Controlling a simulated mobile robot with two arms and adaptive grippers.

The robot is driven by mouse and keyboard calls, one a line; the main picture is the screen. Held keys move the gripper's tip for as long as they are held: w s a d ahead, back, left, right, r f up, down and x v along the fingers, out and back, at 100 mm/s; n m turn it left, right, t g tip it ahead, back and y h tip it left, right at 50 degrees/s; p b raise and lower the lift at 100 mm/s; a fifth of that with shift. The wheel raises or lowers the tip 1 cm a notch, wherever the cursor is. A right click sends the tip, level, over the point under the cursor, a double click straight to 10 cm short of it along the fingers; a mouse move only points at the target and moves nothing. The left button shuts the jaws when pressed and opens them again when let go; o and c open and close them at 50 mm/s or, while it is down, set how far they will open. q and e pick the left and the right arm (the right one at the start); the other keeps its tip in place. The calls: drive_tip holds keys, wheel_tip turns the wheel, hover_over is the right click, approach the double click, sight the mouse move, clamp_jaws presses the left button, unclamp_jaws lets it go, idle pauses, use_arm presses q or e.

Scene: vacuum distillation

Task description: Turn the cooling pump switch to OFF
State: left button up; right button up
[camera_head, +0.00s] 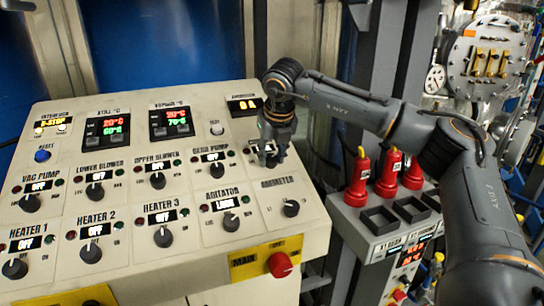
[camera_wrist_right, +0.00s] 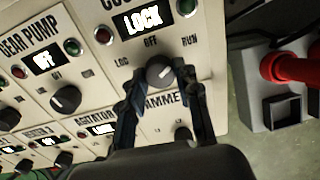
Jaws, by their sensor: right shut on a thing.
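The cooling pump switch (camera_wrist_right: 160,72) is a dark round knob with a white mark, in the wrist view. Its display (camera_wrist_right: 143,22) reads LOCK, and the labels LOC, OFF and RUN are printed around the knob. My right gripper (camera_wrist_right: 163,85) is shut on this knob, one finger on each side. In the head view my right gripper (camera_head: 268,152) is at the upper right of the control panel and hides the knob and most of its label. My left gripper is not in view.
The sloped panel (camera_head: 190,270) carries several other knobs close by, including the gear pump knob (camera_head: 215,169) and agitator knob (camera_head: 231,222). A red emergency button (camera_head: 280,264) is at the lower front. Red-handled plugs (camera_head: 388,172) stand on a box at the right.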

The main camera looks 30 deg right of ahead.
drive_tip(key=shift+f+n+b, duration=0.15)
drive_tip(key=shift+n+b, duration=0.4)
drive_tip(key=shift+n, duration=0.55)
drive_tip(key=n, duration=0.2)
drive_tip(key=shift+n+b, duration=0.3)
drive_tip(key=n, duration=0.2)
drive_tip(key=shift+n, duration=0.3)
drive_tip(key=shift+r+n, duration=0.2)
drive_tip(key=shift+n, duration=1.7)
drive_tip(key=o, duration=1.1)
drive_tip(key=shift+o, duration=0.2)
drive_tip(key=v, duration=1.2)
drive_tip(key=shift+d, duration=0.15)
